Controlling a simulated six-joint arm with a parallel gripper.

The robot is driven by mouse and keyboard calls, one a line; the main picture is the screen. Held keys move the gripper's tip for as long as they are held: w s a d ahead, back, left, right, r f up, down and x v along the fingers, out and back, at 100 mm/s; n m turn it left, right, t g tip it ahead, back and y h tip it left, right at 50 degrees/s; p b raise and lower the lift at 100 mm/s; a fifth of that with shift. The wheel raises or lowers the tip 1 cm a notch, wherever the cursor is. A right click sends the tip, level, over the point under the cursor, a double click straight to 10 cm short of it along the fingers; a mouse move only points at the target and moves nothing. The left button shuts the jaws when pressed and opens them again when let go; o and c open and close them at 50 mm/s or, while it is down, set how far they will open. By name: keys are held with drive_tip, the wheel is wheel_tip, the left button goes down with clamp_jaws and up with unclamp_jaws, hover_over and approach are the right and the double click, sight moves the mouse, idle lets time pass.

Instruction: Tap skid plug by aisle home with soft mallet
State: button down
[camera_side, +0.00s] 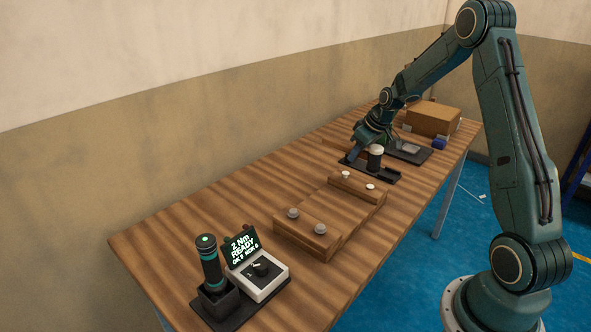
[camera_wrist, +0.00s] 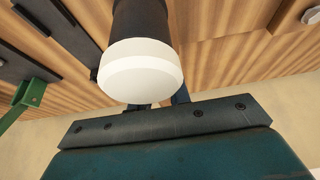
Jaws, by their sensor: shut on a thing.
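The soft mallet, with a black head and white face (camera_side: 376,150), is at my gripper (camera_side: 358,153), over a dark holder tray (camera_side: 385,174). In the wrist view its white face (camera_wrist: 140,72) is large and close. My gripper (camera_wrist: 160,102) is shut on the mallet; the grip itself is mostly hidden behind the head. I cannot tell whether the mallet touches the tray. The wooden skid (camera_side: 330,212) lies nearer the side camera, with round plugs on its two blocks, among them a far right plug (camera_side: 370,187) and a near right plug (camera_side: 320,229). Their seating depth is unclear.
A torque driver (camera_side: 209,262) stands in a holder beside a controller reading "2 Nm READY" (camera_side: 262,272) at the table's near end. A cardboard box (camera_side: 433,118), a dark mat (camera_side: 411,154) and a small blue item (camera_side: 439,144) are at the far end.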

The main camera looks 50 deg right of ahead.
wheel_tip(320, 180, down, 6)
drive_tip(key=shift+r, duration=2.75)
